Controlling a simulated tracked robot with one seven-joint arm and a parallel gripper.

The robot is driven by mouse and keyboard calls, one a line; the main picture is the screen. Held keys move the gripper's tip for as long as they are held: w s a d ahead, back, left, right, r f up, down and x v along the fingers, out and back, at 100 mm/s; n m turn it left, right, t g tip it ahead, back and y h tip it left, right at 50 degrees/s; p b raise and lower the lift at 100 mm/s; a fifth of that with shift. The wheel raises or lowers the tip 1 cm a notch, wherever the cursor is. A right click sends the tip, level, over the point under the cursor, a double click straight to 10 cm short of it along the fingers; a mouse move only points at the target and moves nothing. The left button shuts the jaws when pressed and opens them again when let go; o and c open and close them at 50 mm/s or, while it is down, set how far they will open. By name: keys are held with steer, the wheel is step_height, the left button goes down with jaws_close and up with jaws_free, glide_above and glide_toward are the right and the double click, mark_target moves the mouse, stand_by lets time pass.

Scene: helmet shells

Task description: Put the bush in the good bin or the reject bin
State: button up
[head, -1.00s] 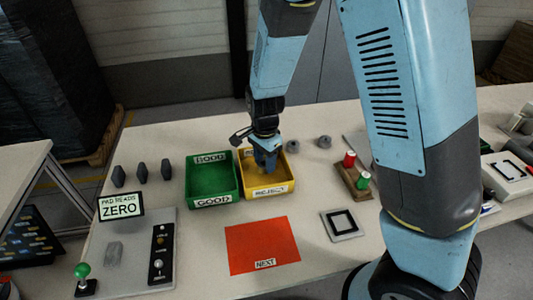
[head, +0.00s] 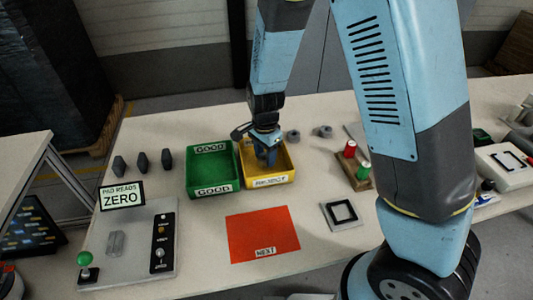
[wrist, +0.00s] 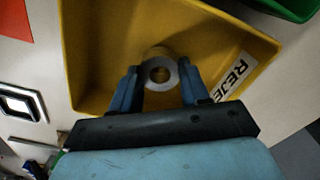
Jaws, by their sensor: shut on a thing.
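My gripper (head: 268,158) is inside the yellow reject bin (head: 290,178), low between its walls. In the wrist view my gripper (wrist: 160,88) is shut on a grey ring-shaped bush (wrist: 160,65), one finger on each side of it. The bush is over the floor of the reject bin (wrist: 85,60); I cannot tell whether it touches the floor. In the head view the bush is hidden by the gripper. The green good bin (head: 205,187) stands just left of the reject bin and looks empty.
Two grey round parts (head: 325,131) lie behind the reject bin. A red mat (head: 262,235) lies in front. A display reading zero (head: 121,196) stands at left by a grey panel (head: 120,245). A wooden block with red and green caps (head: 354,165) is at right.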

steer(key=shift+f, duration=0.3)
steer(key=o, duration=1.2)
step_height(320, 180, up, 13)
steer(key=d+r+n+y, duration=0.1)
steer(key=d+r+n, duration=0.1)
steer(key=d+r, duration=0.6)
steer(key=s+d+r+n+t, duration=0.2)
steer(key=s+d+r, duration=0.2)
steer(key=s+d, duration=0.1)
steer(key=s+d+r+n+t, duration=0.1)
steer(key=s+d+r+n, duration=0.1)
steer(key=s+d+r, duration=0.2)
steer(key=s+d+r+n+t+h, duration=0.1)
steer(key=s+d+r+n+t, duration=0.1)
steer(key=s+d, duration=0.4)
steer(key=shift+s+d+r+n+t, duration=0.15)
steer(key=shift+d+r+n, duration=0.1)
steer(key=shift+d+r, duration=0.5)
steer(key=shift+d+r+n+t, duration=0.15)
steer(key=shift+d+r+n, duration=0.2)
steer(key=shift+d, duration=0.55)
